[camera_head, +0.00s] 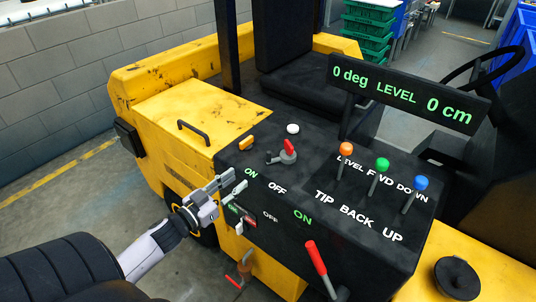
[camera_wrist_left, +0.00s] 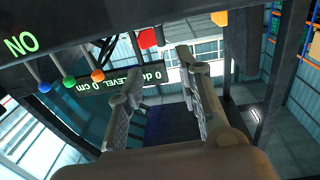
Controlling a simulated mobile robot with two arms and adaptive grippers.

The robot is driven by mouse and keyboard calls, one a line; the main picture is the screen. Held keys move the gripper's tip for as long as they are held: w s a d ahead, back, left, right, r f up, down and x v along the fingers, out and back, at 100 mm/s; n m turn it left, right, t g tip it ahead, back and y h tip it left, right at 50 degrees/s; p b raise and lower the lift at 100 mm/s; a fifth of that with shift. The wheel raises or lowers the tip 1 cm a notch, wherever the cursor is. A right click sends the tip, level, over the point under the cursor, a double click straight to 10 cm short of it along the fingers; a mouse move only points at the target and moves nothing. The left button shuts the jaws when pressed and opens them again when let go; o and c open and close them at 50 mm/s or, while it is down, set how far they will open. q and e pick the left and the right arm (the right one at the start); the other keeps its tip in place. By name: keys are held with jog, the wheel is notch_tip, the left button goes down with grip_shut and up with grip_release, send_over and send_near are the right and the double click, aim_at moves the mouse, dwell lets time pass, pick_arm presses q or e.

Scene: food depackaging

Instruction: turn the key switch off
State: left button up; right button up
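The black control console (camera_head: 350,208) has a red-handled rotary switch (camera_head: 287,150) on a grey base on its top, with green ON and white OFF lettering nearby. A small red part (camera_head: 250,221) sits between another ON and OFF on the front face. I cannot tell for certain which one is the key switch. My left gripper (camera_head: 238,181) is by the console's left front corner, apart from the rotary switch. In the left wrist view its two fingers (camera_wrist_left: 160,64) are spread with nothing between them. A red part (camera_wrist_left: 150,38) shows beyond them. My right gripper is not in view.
Orange, green and blue knobbed levers (camera_head: 382,165) stand at the console's right. A red lever (camera_head: 316,258) projects at the front. A display (camera_head: 403,94) reads 0 deg, LEVEL, 0 cm. An orange button (camera_head: 246,143) and a white button (camera_head: 292,128) are on top.

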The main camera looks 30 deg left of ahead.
aim_at(269, 160)
pick_arm(q)
jog(key=w+p, duration=0.1)
jog(key=w, duration=0.4)
jog(key=w+d, duration=0.1)
jog(key=w, duration=0.4)
jog(key=w+d+p, duration=0.1)
jog(key=w, duration=0.4)
jog(key=shift+p, duration=0.3)
jog(key=shift+c, duration=0.3)
grip_shut()
